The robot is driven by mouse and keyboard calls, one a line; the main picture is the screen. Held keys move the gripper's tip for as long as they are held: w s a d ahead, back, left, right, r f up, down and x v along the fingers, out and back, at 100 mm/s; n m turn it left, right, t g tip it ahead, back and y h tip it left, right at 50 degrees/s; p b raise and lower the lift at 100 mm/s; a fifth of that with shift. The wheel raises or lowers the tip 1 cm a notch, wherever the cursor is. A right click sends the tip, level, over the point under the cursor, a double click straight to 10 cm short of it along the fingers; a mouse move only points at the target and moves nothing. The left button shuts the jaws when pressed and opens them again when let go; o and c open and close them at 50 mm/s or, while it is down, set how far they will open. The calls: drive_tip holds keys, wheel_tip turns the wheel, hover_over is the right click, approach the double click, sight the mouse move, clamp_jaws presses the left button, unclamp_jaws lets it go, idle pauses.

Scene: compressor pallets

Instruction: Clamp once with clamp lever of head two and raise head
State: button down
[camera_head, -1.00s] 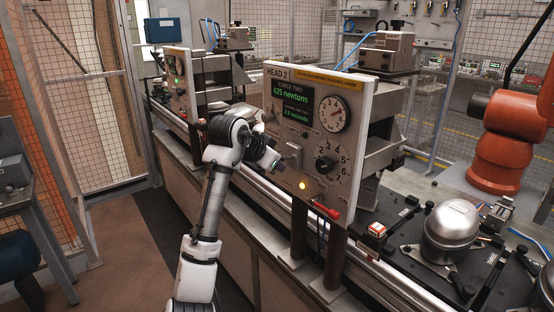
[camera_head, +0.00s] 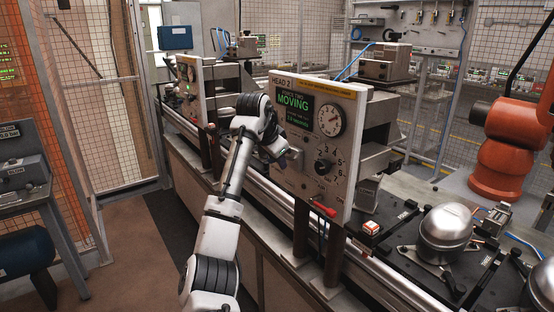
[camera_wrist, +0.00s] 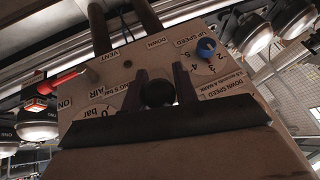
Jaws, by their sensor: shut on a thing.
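The head two panel (camera_head: 341,160) faces me, labelled HEAD 2. Its green screen (camera_head: 293,105) reads MOVING. My gripper (camera_head: 285,150) is at the panel's lower left, largely hidden by my own wrist in the head view. In the wrist view my gripper (camera_wrist: 160,88) has its two dark fingers around a dark round knob (camera_wrist: 157,94), which seems to be the end of the clamp lever. The lever's shaft is hidden behind the knob and fingers. The panel shows upside down there, with UP SPEED, DOWN and VENT labels.
A red handle (camera_head: 323,208) sticks out at the panel's lower edge. A metal compressor (camera_head: 446,232) stands on the dark pallet at right. An orange robot arm (camera_head: 497,150) stands beyond. Brown floor at left is clear.

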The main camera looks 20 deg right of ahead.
drive_tip(key=c, duration=1.1)
unclamp_jaws()
drive_tip(key=b+v, duration=0.4)
drive_tip(key=v, duration=1)
drive_tip(key=shift+d, duration=0.1)
